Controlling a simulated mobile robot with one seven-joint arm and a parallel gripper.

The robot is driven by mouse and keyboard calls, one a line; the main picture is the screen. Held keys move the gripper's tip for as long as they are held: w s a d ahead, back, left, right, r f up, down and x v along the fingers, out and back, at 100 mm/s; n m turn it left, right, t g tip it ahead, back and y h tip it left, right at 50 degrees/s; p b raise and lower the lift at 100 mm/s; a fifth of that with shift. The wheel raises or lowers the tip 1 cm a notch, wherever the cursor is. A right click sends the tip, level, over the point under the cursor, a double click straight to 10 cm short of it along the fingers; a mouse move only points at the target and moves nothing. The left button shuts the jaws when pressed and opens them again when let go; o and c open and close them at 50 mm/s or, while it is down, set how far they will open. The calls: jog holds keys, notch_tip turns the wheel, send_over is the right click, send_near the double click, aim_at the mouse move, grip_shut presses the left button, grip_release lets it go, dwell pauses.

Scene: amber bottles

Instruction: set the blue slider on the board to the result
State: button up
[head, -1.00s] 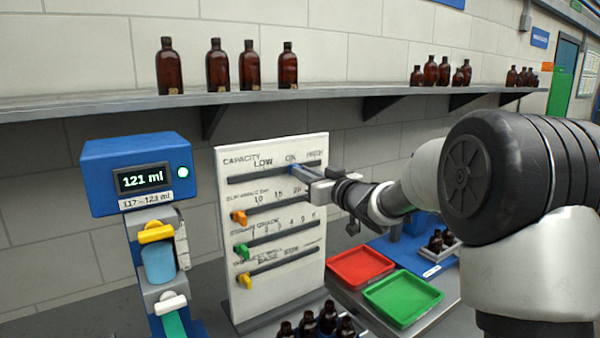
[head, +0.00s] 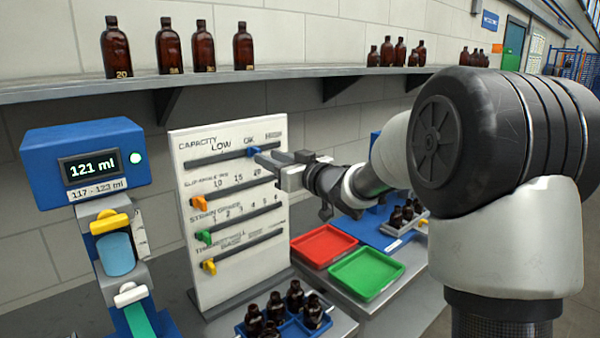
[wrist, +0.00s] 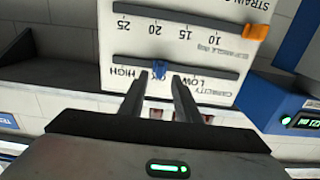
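The white board (head: 240,248) stands upright with several slider tracks. The blue slider (head: 253,152) is on the top CAPACITY track, under OK, between LOW and HIGH. The display (head: 93,168) reads 121 ml above a 117-123 ml label, with a lit green light beside it. My gripper (head: 266,162) is at the board, close to the blue slider. In the wrist view, the blue slider (wrist: 159,68) shows between the fingertips of my gripper (wrist: 160,77), with a gap on each side. The fingers are open.
Orange (head: 201,202), green (head: 203,237) and yellow (head: 208,266) sliders sit at the left of the lower tracks. Red (head: 323,246) and green (head: 366,273) trays lie right of the board. A bottle crate (head: 288,328) stands in front. A shelf (head: 230,80) runs above.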

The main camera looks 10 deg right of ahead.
jog(key=b+v, duration=0.1)
jog(key=v, duration=1.2)
jog(key=shift+s+d, duration=0.25)
